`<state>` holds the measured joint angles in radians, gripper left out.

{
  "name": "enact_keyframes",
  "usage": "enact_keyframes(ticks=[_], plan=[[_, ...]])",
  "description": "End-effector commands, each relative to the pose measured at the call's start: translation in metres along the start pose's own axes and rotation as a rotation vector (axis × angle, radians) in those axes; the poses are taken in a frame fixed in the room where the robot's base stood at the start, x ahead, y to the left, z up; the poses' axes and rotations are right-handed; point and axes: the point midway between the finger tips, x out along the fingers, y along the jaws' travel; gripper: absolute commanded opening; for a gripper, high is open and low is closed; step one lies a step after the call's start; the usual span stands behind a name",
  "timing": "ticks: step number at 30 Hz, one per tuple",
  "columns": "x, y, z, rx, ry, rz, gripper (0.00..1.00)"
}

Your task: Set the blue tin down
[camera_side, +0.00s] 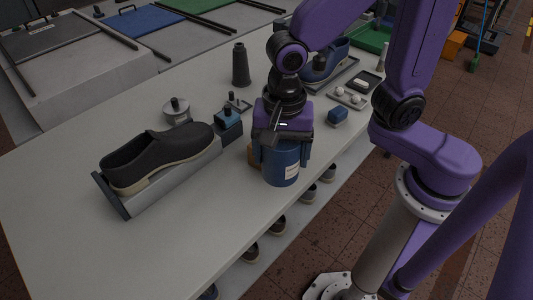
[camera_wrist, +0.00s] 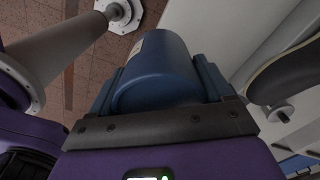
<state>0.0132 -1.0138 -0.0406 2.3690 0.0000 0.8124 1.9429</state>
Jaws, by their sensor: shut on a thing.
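The blue tin (camera_side: 281,168) is a dark blue cylinder with a pale label, upright near the front edge of the white table (camera_side: 185,225). It also shows in the wrist view (camera_wrist: 158,68), filling the space between the fingers. My gripper (camera_side: 282,155) points down and is shut on the tin, with one finger on each side. The fingers also show in the wrist view (camera_wrist: 157,88). I cannot tell whether the tin's bottom touches the table or hangs just above it.
A brown block (camera_side: 254,156) is close behind the tin, partly hidden. A black shoe (camera_side: 157,157) on a grey stand is at left. A dark blue box (camera_side: 228,125), a grey cone (camera_side: 240,65) and a small blue block (camera_side: 338,116) stand around. The table's front left is clear.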

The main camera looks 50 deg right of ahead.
Motion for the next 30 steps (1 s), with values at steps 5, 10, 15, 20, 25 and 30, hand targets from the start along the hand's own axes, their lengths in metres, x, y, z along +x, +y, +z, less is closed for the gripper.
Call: enact_keyframes(ticks=[5,10,15,20,25,30], plan=[[-0.003,0.005,0.0,0.0,-0.001,-0.002,0.07],[-0.003,0.002,0.002,-0.003,-0.001,-0.001,0.07],[-0.006,-0.019,0.017,-0.023,-0.001,-0.003,0.07],[-0.008,-0.052,0.043,-0.057,-0.001,-0.002,0.07],[-0.009,-0.087,0.072,-0.097,-0.001,-0.002,0.07],[-0.007,-0.113,0.096,-0.129,-0.001,-0.003,0.07]])
